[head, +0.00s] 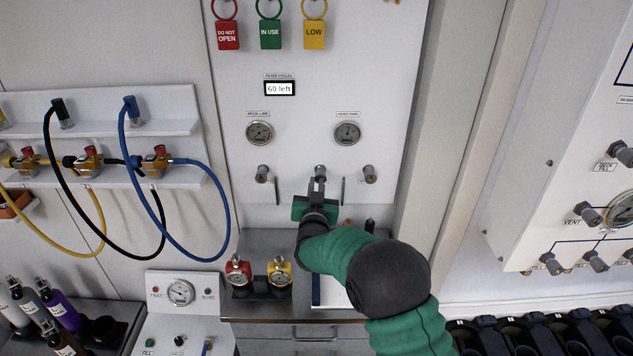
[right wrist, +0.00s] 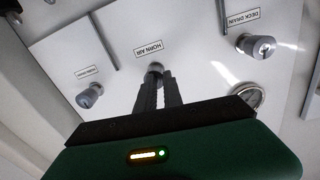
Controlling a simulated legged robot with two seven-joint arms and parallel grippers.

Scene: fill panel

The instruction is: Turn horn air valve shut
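The horn air valve (head: 320,171) is the middle of three grey knobs in a row on the white panel. In the right wrist view its knob (right wrist: 155,68) shows at my fingertips, below the upside-down "HORN AIR" label (right wrist: 148,48). My right gripper (head: 318,186) reaches up to it from below. In the right wrist view my right gripper (right wrist: 160,88) has its two dark fingers close together with a narrow gap, and the tips meet the knob. The fingers partly hide the knob, so its turn position cannot be told. My left gripper is not in view.
Similar knobs flank it at left (head: 262,173) and right (head: 370,175). Thin upright bars (head: 343,190) stand out between the knobs. Two gauges (head: 259,132) sit above. Hoses (head: 215,240) hang at left.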

